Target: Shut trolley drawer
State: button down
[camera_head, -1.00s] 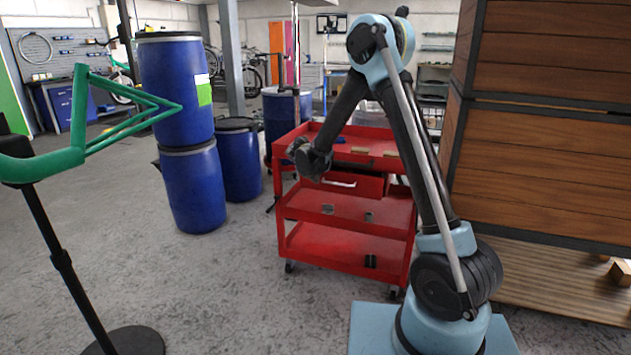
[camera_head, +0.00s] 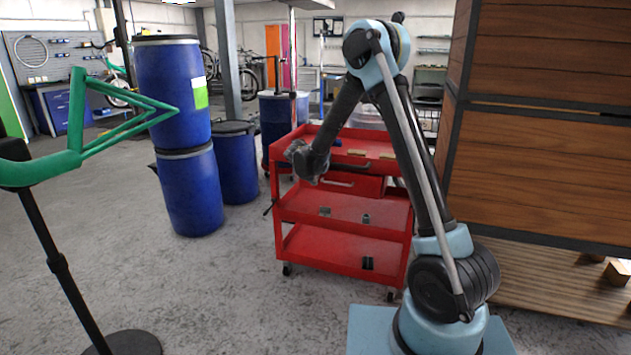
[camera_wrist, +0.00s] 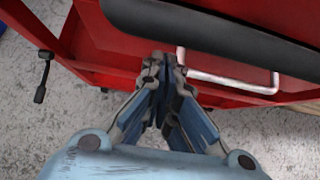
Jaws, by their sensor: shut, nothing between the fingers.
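The red trolley (camera_head: 340,263) stands ahead, with an upper tray and lower shelves. Its red drawer (camera_head: 364,186) is below the upper tray; how far it sticks out is hard to tell. The drawer's pale bar handle (camera_wrist: 235,80) shows in the wrist view, right of my fingertips. My gripper (camera_wrist: 163,62) is shut and empty, with its fingertips left of the handle and over the red metal. I cannot tell whether they touch it. In the head view my gripper (camera_head: 293,151) is at the trolley's left front, left of the drawer; its fingers are small there.
Blue barrels (camera_head: 190,190) stand left of the trolley. A green bike frame (camera_head: 75,150) on a stand is at the near left. Large wooden crates (camera_head: 545,150) rise close on the right. A dark bar (camera_wrist: 215,38) crosses the wrist view's top.

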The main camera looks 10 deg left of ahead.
jog(key=s+a+f+v, duration=0.1)
jog(key=v, duration=1)
jog(key=w+r+x, duration=0.2)
jog(key=x, duration=1)
jog(key=shift+d, duration=0.45)
jog(key=shift+w+f, duration=0.15)
jog(key=shift+w+d, duration=0.2)
jog(key=shift+w, duration=0.95)
